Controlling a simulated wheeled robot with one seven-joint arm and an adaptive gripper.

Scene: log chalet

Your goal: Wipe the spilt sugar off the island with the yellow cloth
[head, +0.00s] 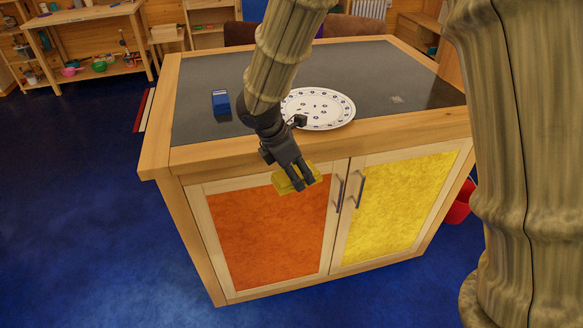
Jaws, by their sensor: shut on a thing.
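My gripper (297,182) is shut on the yellow cloth (312,183), a folded block. In the head view it shows in front of the island's near edge and the orange door, apart from the top. The island (187,108) has a dark grey top with a wooden rim. A small pale patch (397,99), which looks like the spilt sugar, lies on the right part of the top. My arm hides part of the top's middle.
A white patterned plate (335,107) lies on the middle of the island, partly behind my arm. A blue box-like object (221,101) stands to its left. A red bucket (461,203) is on the floor at the right. Blue floor (85,215) is clear at left.

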